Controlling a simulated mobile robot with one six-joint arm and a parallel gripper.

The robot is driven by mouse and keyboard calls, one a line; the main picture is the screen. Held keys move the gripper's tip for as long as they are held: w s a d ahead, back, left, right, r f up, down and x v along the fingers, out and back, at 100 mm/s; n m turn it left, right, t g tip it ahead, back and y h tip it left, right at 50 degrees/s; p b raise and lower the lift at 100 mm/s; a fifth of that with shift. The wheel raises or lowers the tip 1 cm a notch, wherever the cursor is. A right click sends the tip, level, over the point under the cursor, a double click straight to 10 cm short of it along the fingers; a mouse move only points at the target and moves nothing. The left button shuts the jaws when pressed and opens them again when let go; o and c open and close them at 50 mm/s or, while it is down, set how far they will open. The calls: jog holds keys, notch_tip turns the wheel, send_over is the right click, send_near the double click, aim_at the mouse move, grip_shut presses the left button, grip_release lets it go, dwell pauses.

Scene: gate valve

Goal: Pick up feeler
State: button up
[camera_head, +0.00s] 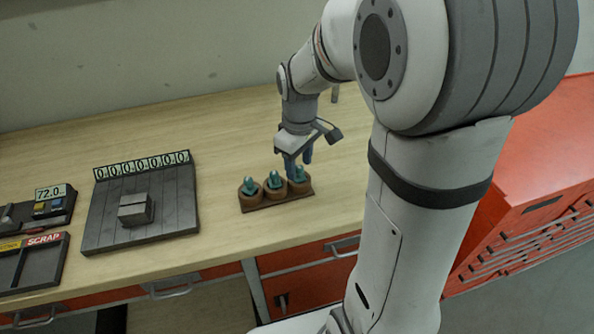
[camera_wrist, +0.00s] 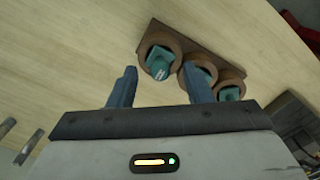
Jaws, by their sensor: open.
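Three teal-green pieces stand in round brown cups on a dark brown rack (camera_head: 279,201); I cannot tell by look which is the feeler. The right piece (camera_head: 298,174) is nearest my gripper (camera_head: 299,163), which hangs just above and behind it, pointing down. The middle piece (camera_head: 274,180) and left piece (camera_head: 250,186) stand clear of the fingers. In the wrist view, my two blue-grey fingers (camera_wrist: 160,72) are apart, with nothing held. One teal piece (camera_wrist: 158,63) with small white marks shows beyond and between the tips. The other two sit to its right.
A dark grooved plate (camera_head: 165,222) with a grey block (camera_head: 136,209) and a number strip lies left of the rack. Farther left are a "72.0" display unit (camera_head: 50,197) and a scrap tray (camera_head: 38,264). The wooden bench behind the rack is mostly free.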

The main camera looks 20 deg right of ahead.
notch_tip(320, 180, down, 2)
jog(key=shift+c, duration=0.2)
grip_shut()
dwell(0.4)
